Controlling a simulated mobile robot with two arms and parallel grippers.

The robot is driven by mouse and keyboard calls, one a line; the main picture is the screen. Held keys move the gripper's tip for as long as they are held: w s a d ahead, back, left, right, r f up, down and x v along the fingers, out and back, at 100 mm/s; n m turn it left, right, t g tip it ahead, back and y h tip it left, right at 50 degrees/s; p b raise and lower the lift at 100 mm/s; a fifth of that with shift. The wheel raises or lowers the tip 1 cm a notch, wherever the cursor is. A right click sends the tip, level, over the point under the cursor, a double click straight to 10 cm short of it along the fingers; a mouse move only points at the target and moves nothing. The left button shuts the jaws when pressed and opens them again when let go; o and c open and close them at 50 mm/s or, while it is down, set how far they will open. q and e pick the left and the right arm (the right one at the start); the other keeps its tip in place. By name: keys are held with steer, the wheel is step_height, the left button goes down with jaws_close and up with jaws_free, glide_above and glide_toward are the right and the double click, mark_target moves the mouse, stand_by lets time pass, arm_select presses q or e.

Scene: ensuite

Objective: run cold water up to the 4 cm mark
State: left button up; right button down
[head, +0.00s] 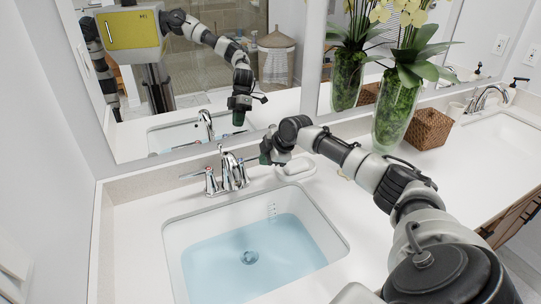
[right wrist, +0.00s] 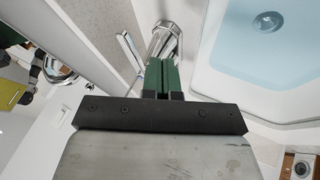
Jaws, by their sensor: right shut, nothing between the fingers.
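The sink basin (head: 335,240) holds clear blue water (head: 205,262) over the drain (head: 249,257). A small scale of marks (head: 271,210) is on the basin's back wall, with the water surface near its lower end; the numbers are too small to read. The chrome faucet (head: 229,170) stands behind the basin with a lever handle on each side; I see no clear stream from it. My right gripper (head: 268,155) is beside the right handle. In the right wrist view, its green fingers (right wrist: 162,78) are shut and empty near a chrome lever (right wrist: 130,48); contact is unclear. My left gripper is not directly in view.
A white soap dish (head: 297,167) sits right of the faucet, near my right gripper. A mirror rises behind the counter (head: 140,225) and reflects me. A glass vase (head: 395,110), a wicker box (head: 428,128) and a second sink (head: 505,130) are farther right.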

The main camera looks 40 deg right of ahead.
arm_select(q)
steer(key=shift+s+d+f+b, duration=0.1)
steer(key=shift+s+f+b, duration=0.8)
steer(key=shift+b, duration=0.35)
arm_select(e)
steer(key=s+v, duration=0.1)
steer(key=v, duration=1)
steer(key=shift+f, duration=0.3)
steer(key=c, duration=1.8)
jaws_free()
